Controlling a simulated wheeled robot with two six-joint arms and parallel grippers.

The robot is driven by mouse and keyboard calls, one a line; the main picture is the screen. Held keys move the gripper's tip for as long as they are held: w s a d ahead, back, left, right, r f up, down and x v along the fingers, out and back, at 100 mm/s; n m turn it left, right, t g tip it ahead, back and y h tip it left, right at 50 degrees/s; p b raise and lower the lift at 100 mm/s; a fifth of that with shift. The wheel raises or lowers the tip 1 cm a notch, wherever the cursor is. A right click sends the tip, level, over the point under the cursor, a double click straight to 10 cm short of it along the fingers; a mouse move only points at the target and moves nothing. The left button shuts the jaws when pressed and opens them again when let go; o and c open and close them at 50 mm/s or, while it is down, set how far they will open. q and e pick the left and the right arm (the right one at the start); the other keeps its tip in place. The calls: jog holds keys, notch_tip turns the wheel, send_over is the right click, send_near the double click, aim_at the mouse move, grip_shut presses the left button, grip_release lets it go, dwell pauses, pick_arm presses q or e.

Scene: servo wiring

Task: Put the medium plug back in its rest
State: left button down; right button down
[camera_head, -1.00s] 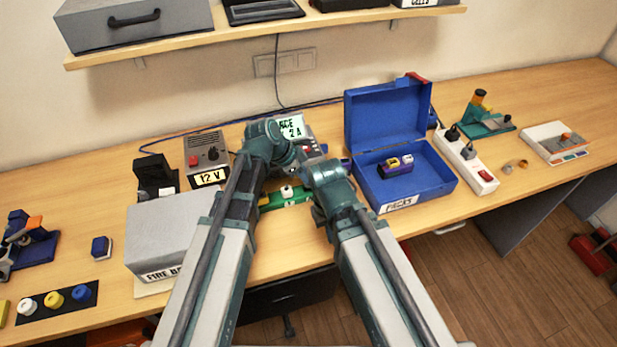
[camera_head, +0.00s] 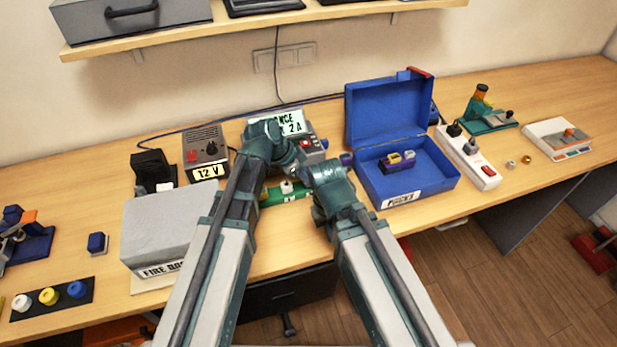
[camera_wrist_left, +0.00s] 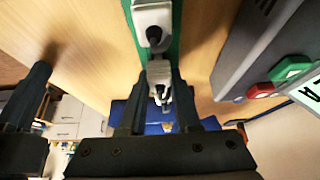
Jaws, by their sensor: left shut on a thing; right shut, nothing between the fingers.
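My left gripper (camera_wrist_left: 160,112) is shut on a small light-grey piece (camera_wrist_left: 158,73) with thin prongs, which I take to be the medium plug. It is at the near end of a green strip (camera_wrist_left: 172,22) in the left wrist view; I cannot tell whether it touches the strip. A grey block with a dark round part (camera_wrist_left: 152,20) sits on that strip. The green strip (camera_head: 296,194) also shows between my arms in the head view, where my left fingers are hidden. My right gripper (camera_head: 318,214) is shut and empty; its dark finger (camera_wrist_left: 28,95) shows beside my left gripper.
A grey supply with a display (camera_head: 310,145) stands just behind. An open blue case (camera_head: 440,178) is to the right, then a white power strip (camera_head: 478,172). The grey box (camera_head: 165,225) is to the left.

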pick_arm(q)
jog(key=shift+s+f, duration=0.15)
jog(key=shift+f, duration=0.15)
pick_arm(e)
jog(key=shift+s+f, duration=0.25)
jog(key=shift+f, duration=0.1)
pick_arm(q)
jog(key=shift+s+f+b, duration=0.1)
jog(key=shift+f+b, duration=0.05)
jog(key=shift+b, duration=0.3)
pick_arm(e)
jog(key=shift+s+f, duration=0.15)
jog(key=shift+s, duration=0.15)
jog(key=shift+r, duration=0.2)
pick_arm(q)
jog(key=shift+w+r+p, duration=0.35)
jog(key=shift+r+p, duration=0.15)
jog(key=shift+p, duration=0.25)
pick_arm(e)
jog(key=shift+w+d+r, duration=0.1)
jog(key=shift+w+r, duration=0.25)
jog(key=shift+r, duration=0.05)
pick_arm(q)
jog(key=shift+s+r, duration=0.1)
pick_arm(e)
jog(key=shift+r, duration=0.1)
